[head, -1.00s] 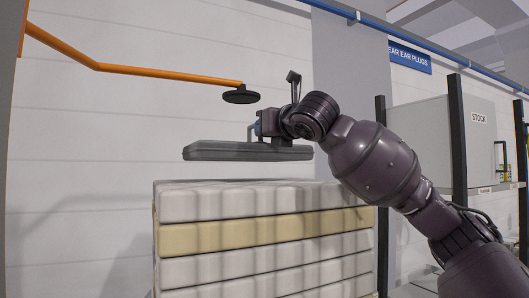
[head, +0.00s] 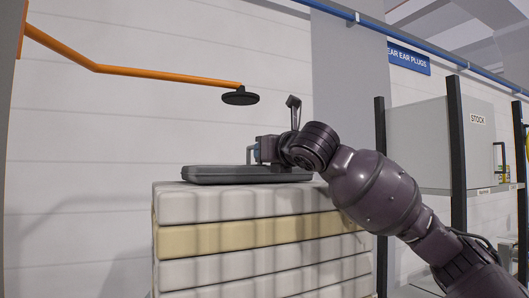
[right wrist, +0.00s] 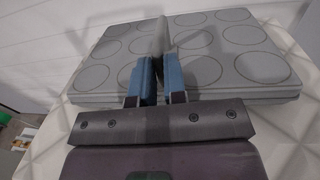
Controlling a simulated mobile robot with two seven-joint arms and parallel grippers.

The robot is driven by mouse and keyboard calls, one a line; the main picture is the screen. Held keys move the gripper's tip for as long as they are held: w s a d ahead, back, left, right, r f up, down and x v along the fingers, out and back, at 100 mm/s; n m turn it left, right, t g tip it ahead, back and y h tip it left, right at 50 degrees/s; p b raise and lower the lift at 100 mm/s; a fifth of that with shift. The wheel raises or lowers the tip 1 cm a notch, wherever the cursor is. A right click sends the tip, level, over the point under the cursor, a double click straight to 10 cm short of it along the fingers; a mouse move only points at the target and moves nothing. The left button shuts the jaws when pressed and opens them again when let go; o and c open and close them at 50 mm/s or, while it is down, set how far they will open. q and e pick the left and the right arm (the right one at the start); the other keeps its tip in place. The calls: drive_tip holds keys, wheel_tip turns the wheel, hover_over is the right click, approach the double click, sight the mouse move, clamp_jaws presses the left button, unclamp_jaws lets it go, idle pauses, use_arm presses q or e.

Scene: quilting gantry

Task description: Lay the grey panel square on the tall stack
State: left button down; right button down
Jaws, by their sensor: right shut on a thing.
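The grey panel (head: 225,177) lies flat and level at the top of the tall stack (head: 240,207). It looks to rest on the stack or to be barely above it; I cannot tell which. In the right wrist view the panel (right wrist: 245,62) shows a top with several large circles and an upright grip (right wrist: 161,38). My right gripper (head: 252,153) is shut on this grip, with its blue fingers (right wrist: 160,75) on both sides. The stack's pale quilted top (right wrist: 285,122) shows around the panel. My left gripper is not in view.
An orange arm (head: 150,72) with a black disc (head: 240,97) hangs above the panel. At the right stand dark posts (head: 456,140) and a grey cabinet with a STOCK label (head: 477,120). A white wall (head: 120,140) is behind the stack.

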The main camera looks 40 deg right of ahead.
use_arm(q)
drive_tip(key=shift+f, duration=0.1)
use_arm(e)
drive_tip(key=shift+f, duration=0.1)
drive_tip(key=c, duration=1.2)
unclamp_jaws()
drive_tip(key=shift+o, duration=0.2)
